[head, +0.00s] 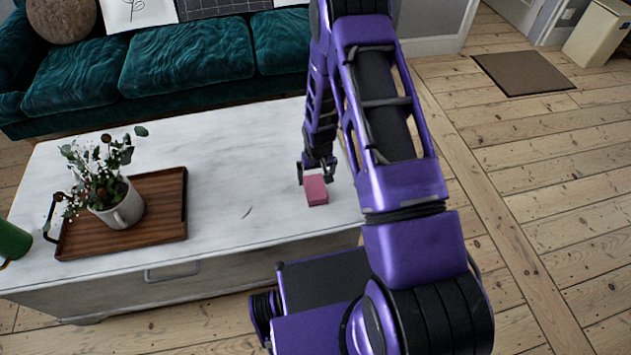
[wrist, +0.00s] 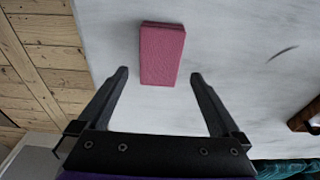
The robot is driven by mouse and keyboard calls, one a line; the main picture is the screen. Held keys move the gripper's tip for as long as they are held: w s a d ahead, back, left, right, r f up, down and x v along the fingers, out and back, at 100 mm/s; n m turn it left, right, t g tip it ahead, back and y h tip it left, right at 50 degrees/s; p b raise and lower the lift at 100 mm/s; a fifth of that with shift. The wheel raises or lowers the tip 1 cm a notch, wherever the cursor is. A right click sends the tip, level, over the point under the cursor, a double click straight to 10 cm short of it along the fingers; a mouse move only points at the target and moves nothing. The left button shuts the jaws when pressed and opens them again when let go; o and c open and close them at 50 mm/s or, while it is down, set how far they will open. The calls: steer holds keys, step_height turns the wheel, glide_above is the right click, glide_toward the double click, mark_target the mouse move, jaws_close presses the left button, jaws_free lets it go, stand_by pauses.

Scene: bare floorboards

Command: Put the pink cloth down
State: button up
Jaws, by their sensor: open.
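The pink cloth (head: 316,189) is a small folded block lying on the white table (head: 240,160), near its right end. In the wrist view the cloth (wrist: 162,54) lies flat on the table top, beyond the fingertips. My gripper (head: 316,172) is just above and behind the cloth in the head view. In the wrist view my gripper (wrist: 159,74) is open, with its two fingers apart and nothing between them. The cloth looks clear of both fingers.
A wooden tray (head: 178,222) with a potted plant (head: 118,200) stands on the left of the table. A green object (head: 12,240) is at the far left. A teal sofa (head: 185,55) is behind. The table's middle is clear.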

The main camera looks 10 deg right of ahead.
mark_target(317, 192)
step_height(317, 192, up, 6)
steer(key=s, duration=0.1)
steer(key=shift+r+p, duration=0.25)
steer(key=shift+p, duration=0.15)
